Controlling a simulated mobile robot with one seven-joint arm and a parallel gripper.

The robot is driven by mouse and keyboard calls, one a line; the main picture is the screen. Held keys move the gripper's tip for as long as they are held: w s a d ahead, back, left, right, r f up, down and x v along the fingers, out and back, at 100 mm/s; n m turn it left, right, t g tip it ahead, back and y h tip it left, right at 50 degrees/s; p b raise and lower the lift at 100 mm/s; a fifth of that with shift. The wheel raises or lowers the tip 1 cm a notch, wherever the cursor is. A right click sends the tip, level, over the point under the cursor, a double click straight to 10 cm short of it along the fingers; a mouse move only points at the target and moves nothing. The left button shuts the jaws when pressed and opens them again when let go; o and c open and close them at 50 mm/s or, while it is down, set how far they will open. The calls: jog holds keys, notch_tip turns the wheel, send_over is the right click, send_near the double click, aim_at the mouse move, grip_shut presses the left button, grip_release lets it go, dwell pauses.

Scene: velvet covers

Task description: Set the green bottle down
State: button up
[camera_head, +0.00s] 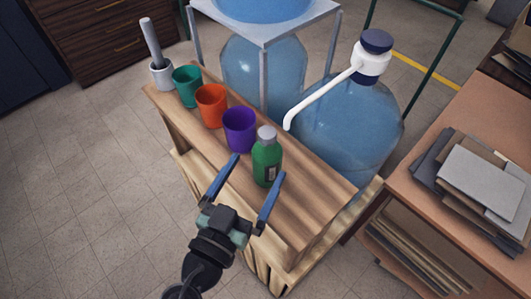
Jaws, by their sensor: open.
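The green bottle (267,163) with a grey cap stands upright on the wooden bench top (310,190), near its middle. My gripper (257,173) reaches in from the bottom of the view. Its two blue fingers are spread wide, one to the left of the bottle and one at its lower right. Gaps show between the fingers and the bottle, and I see no contact. The lower part of the bottle looks to rest on the wood.
A purple cup (239,130), an orange cup (211,106), a green cup (187,87) and a grey mortar with pestle (161,72) line the bench beyond the bottle. A large water jug (350,130) with a white pump spout stands close behind. Bare wood lies right of the bottle.

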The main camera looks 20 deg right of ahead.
aim_at(259, 165)
jog(key=x, duration=0.3)
jog(key=shift+w+d+p, duration=0.1)
jog(key=shift+p, duration=0.25)
jog(key=p+x, duration=0.1)
jog(key=x, duration=0.2)
jog(key=p+x, duration=0.1)
jog(key=x, duration=0.1)
jog(key=shift+r+p, duration=0.3)
jog(key=shift+r, duration=0.05)
jog(key=shift+d+f, duration=0.1)
jog(key=shift+d, duration=0.05)
grip_shut()
